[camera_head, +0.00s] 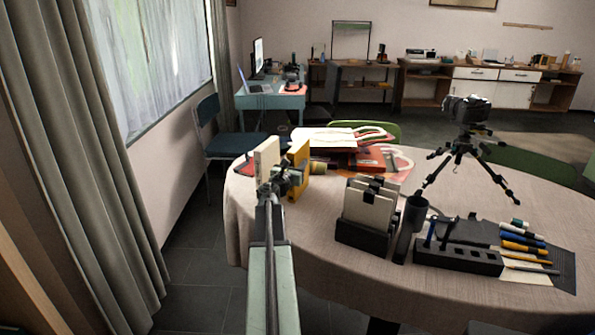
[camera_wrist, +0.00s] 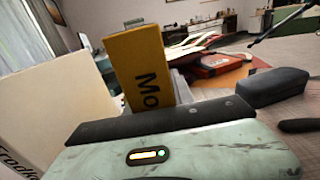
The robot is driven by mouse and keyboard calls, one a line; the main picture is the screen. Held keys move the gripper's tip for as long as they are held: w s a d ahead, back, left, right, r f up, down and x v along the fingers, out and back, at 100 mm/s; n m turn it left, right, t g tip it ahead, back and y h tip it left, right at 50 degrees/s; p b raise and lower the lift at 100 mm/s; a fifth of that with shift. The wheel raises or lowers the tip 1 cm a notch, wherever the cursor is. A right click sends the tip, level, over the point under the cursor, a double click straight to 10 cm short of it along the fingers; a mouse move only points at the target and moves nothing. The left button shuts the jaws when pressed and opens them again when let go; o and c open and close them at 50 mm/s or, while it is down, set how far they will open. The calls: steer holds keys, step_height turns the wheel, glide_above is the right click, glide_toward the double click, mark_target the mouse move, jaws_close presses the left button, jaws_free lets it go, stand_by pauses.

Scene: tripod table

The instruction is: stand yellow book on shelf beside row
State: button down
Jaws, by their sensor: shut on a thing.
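The yellow book (camera_head: 298,157) is upright at the far left side of the round table, and my gripper (camera_head: 283,182) is shut on it. In the wrist view the yellow book (camera_wrist: 150,68) leans slightly and shows large dark letters on its face. A cream book (camera_head: 266,160) stands just left of it, with a gap between them. The cream book (camera_wrist: 55,100) fills the left of the wrist view, with lettering at its lower edge. My arm hides the lower ends of both books, so I cannot tell what the yellow book rests on.
A black rack (camera_head: 362,237) with upright pale books stands to the right on the round table (camera_head: 330,275). Papers and a red book (camera_head: 370,160) lie behind.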

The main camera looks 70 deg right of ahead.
steer(key=shift+f, duration=0.25)
steer(key=c, duration=1.1)
jaws_free()
steer(key=shift+r, duration=0.1)
steer(key=shift+a+r+p, duration=0.15)
steer(key=shift+a+p, duration=0.05)
steer(key=shift+p, duration=0.1)
steer(key=a, duration=1.1)
steer(key=shift+a, duration=0.35)
